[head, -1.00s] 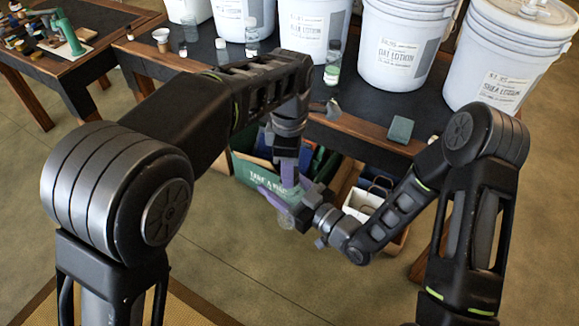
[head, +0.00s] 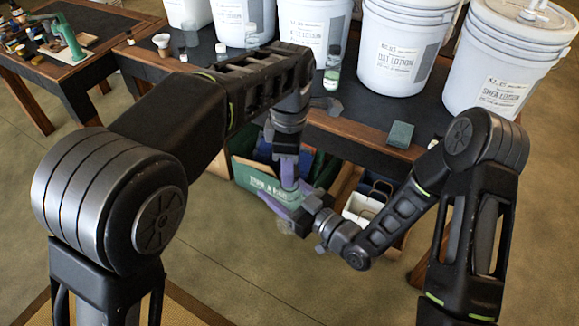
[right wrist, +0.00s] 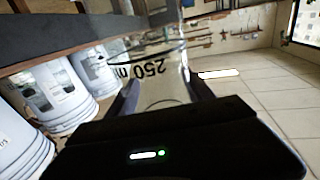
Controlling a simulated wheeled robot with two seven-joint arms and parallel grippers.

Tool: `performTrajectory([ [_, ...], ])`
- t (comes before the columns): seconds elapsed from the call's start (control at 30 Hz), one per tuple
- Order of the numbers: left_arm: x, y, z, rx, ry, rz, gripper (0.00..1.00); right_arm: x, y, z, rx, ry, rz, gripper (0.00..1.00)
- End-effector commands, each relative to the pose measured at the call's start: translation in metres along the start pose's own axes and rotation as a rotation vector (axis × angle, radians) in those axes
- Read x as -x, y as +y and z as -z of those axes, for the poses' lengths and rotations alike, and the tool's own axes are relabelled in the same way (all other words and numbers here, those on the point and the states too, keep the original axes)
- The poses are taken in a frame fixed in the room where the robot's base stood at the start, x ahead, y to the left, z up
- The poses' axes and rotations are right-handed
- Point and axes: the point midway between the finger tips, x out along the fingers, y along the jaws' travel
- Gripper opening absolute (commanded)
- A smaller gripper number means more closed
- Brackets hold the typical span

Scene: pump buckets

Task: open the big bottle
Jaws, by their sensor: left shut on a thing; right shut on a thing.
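The big bottle is clear, with "250 ml" on its side. It fills the space between my right gripper's fingers in the right wrist view (right wrist: 158,72), where the print appears upside down. In the head view, a faint part of the bottle (head: 284,228) shows in front of the table, below the grippers. My right gripper (head: 293,210) is shut on the bottle's body. My left gripper (head: 288,180) points down just above it and is shut on the bottle's top end. The cap is hidden by the fingers, so I cannot tell whether it is loose.
Large white buckets (head: 390,50) stand along the back of the dark table (head: 350,125). A small bottle (head: 333,66), a paper cup (head: 161,42) and a green block (head: 400,134) stand on it. A green crate (head: 240,175) and a white bin (head: 365,207) sit below.

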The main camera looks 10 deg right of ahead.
Motion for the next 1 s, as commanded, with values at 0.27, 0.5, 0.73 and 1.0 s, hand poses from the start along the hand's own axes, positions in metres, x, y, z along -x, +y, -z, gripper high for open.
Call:
performTrajectory([
  [0.27,0.002,0.000,0.000,0.000,0.000,-0.001,0.00,0.000,0.000,0.000,0.000,0.000,0.000,0.00],
  [0.5,0.028,0.001,0.000,0.000,-0.001,-0.003,0.00,0.000,0.000,0.000,0.000,0.000,0.000,0.00],
  [0.73,0.040,0.000,0.000,0.000,0.000,-0.001,0.00,0.000,0.000,0.000,0.000,0.000,0.000,0.00],
  [1.0,0.040,0.000,0.000,0.000,0.000,0.000,0.00,0.000,0.000,0.000,0.000,0.001,0.000,0.00],
])
